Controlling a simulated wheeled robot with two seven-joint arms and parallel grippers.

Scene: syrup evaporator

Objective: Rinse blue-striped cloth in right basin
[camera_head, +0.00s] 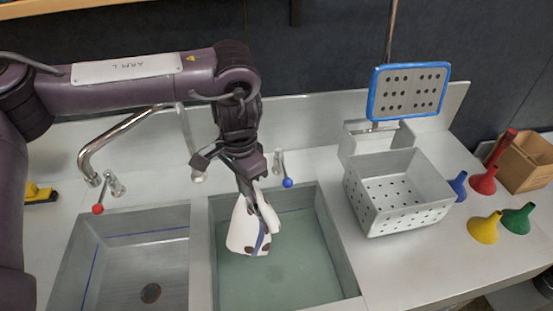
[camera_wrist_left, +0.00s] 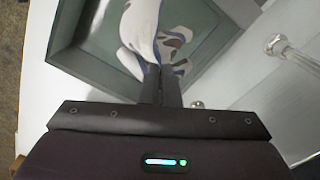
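My left gripper (camera_head: 250,190) is shut on the cloth (camera_head: 246,232), which is white with brown patches and a blue stripe. The cloth hangs down over the right basin (camera_head: 340,262), which holds greenish water. Its lower end is at or just above the water; I cannot tell if it is wet. In the left wrist view the gripper (camera_wrist_left: 160,82) pinches the cloth (camera_wrist_left: 142,30), whose folds spread over the basin (camera_wrist_left: 92,75). My right gripper is not in view.
The left basin (camera_head: 120,262) is empty, with a drain. A perforated white basket (camera_head: 395,195) stands right of the basins. Coloured funnels (camera_head: 484,228) and a cardboard box (camera_head: 527,162) are further right. A faucet (camera_head: 125,130) and red and blue levers (camera_head: 287,181) stand behind the basins.

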